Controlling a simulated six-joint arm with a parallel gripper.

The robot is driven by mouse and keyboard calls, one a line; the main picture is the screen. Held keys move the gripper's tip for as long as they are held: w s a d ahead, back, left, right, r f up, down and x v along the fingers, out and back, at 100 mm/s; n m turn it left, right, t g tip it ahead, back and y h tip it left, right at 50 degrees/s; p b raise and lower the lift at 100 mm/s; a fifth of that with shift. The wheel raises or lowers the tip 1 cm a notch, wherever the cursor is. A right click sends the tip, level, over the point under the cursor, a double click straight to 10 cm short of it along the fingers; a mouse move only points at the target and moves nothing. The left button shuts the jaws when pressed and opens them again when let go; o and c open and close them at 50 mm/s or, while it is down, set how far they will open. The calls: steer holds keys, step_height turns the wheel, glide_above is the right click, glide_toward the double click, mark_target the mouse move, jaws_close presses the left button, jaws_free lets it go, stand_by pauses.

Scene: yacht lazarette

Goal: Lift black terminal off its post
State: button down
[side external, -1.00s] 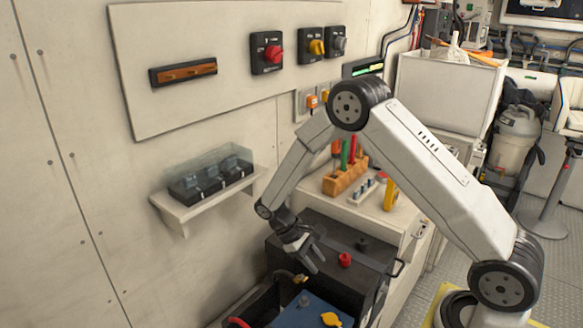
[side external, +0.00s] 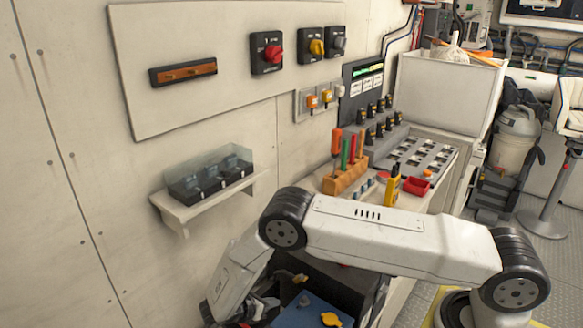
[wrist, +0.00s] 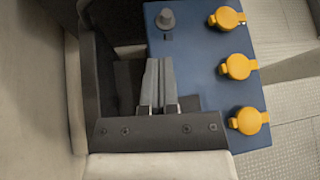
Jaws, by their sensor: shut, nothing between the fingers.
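A blue battery (wrist: 200,75) with yellow caps (wrist: 238,66) shows in the wrist view, and its top also shows at the bottom of the side view (side external: 292,320). A bare grey post (wrist: 166,19) stands on it, with no terminal around it; it also shows in the side view (side external: 304,300). A small brass-coloured and dark fitting (side external: 299,278), perhaps the black terminal, lies behind the post, apart from it. My gripper (wrist: 159,62) is shut and empty. Its fingertips show below the post in the wrist view, over the battery's left edge. In the side view it is low, partly hidden.
A black battery box (side external: 345,285) stands behind the blue battery, partly hidden by my arm. The wall is close on the left, with a shelf (side external: 208,200) holding a clear-covered fuse block (side external: 212,180). A bench with a wooden tool rack (side external: 345,180) is behind.

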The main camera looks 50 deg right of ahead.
mark_target(292, 305)
steer(key=shift+w+a+f+n+t, duration=0.15)
steer(key=shift+a+f+n+t, duration=0.25)
steer(key=shift+n, duration=0.2)
steer(key=x, duration=1)
steer(key=shift+r, duration=0.15)
steer(key=shift+d+r, duration=0.15)
steer(key=shift+r, duration=0.05)
steer(key=shift+w+d+r, duration=0.15)
steer(key=shift+w+r, duration=0.05)
steer(key=shift+r, duration=0.65)
steer(key=shift+w+d+r, duration=0.15)
steer(key=shift+r, duration=0.7)
steer(key=shift+w+r, duration=0.15)
